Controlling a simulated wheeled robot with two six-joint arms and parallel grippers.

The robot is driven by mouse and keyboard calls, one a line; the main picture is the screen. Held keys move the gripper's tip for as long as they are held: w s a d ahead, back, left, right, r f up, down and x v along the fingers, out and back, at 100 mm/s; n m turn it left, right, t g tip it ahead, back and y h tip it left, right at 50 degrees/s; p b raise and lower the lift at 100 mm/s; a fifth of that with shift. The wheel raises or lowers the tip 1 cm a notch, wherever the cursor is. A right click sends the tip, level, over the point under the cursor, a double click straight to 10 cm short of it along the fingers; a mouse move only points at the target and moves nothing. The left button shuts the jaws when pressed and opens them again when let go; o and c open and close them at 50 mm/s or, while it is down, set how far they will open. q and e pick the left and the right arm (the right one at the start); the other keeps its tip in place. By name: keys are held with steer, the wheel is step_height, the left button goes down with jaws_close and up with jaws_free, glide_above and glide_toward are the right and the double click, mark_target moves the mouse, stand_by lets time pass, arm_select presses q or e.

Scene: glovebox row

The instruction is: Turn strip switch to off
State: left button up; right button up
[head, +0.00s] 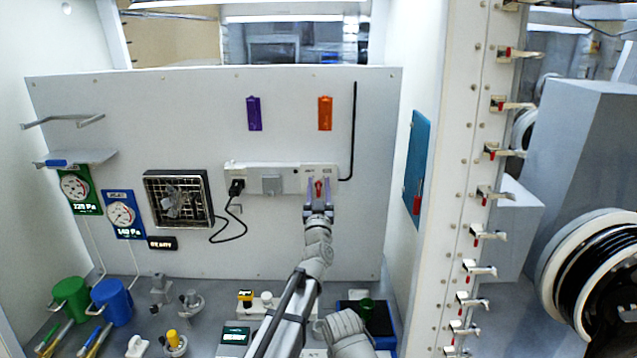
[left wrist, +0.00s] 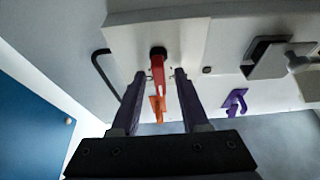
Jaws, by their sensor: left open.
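The white power strip (head: 290,170) is fixed to the light back panel, and its end also shows in the left wrist view (left wrist: 185,35). The strip switch is a red lever (left wrist: 157,68) on a dark round pivot at that end. In the head view the red lever (head: 319,188) shows between my fingers. My left gripper (head: 319,182) is open in front of the strip's right end. In the left wrist view my left gripper's purple-grey fingers (left wrist: 160,74) stand on either side of the lever, with a gap visible on both sides.
A black plug (head: 236,187) with a cord sits in the strip's left end. A purple hook (head: 254,113) and an orange hook (head: 325,113) are above. A fan (head: 179,199) is at left. A blue plate (head: 416,170) is on the right wall. Bench items stand below.

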arm_select(q)
steer(key=shift+c, duration=0.2)
jaws_close()
stand_by(0.5)
